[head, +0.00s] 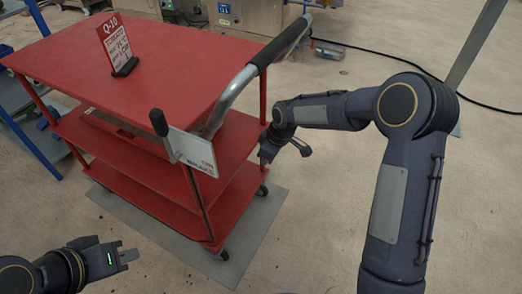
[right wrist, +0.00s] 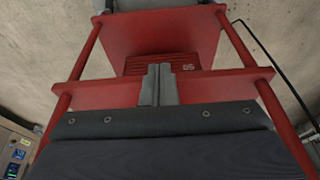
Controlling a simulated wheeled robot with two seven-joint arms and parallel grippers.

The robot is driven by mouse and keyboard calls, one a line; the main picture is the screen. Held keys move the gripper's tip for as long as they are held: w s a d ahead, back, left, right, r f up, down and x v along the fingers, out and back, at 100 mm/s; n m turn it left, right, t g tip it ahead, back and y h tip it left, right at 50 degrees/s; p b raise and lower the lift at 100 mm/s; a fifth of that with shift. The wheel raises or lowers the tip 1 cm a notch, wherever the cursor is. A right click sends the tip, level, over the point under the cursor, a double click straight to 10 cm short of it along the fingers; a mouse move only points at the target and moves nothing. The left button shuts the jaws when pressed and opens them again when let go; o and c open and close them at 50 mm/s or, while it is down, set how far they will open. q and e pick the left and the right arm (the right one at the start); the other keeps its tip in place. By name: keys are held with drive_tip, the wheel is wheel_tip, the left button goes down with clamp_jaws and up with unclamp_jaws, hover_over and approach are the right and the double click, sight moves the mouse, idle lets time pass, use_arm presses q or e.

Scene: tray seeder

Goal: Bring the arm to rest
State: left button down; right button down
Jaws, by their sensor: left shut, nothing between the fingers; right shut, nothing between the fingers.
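My right arm (head: 400,200) rises from the lower right, bends at a high elbow and reaches left to the cart's right side. Its gripper (head: 266,154) points down beside the red cart, close to its corner post; I cannot tell whether they touch. In the right wrist view the two grey fingers (right wrist: 158,84) are together and empty, with red cart shelves beyond them. My left gripper (head: 126,257) is low at the left, shut and empty, over the floor in front of the cart.
The red cart (head: 190,62) has several shelves, a push handle (head: 232,98) and a white label plate (head: 193,151). A sign (head: 115,45) reading Q-10 stands on its top. A black cable (head: 380,59) lies behind.

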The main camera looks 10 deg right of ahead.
drive_tip(key=s+d+r+m+t, duration=0.1)
drive_tip(key=s+d+r+m, duration=0.25)
drive_tip(key=s+r, duration=0.3)
drive_tip(key=s+d+r+m+t, duration=0.1)
drive_tip(key=s+d+r+m, duration=0.1)
drive_tip(key=s+d+r, duration=0.4)
drive_tip(key=s+r+m+t+y, duration=0.15)
drive_tip(key=s+m, duration=0.55)
drive_tip(key=s, duration=1.2)
wheel_tip(320, 180, up, 26)
drive_tip(key=p, duration=2.5)
drive_tip(key=shift+r+p, duration=0.2)
drive_tip(key=shift+p, duration=0.1)
drive_tip(key=shift+h, duration=0.25)
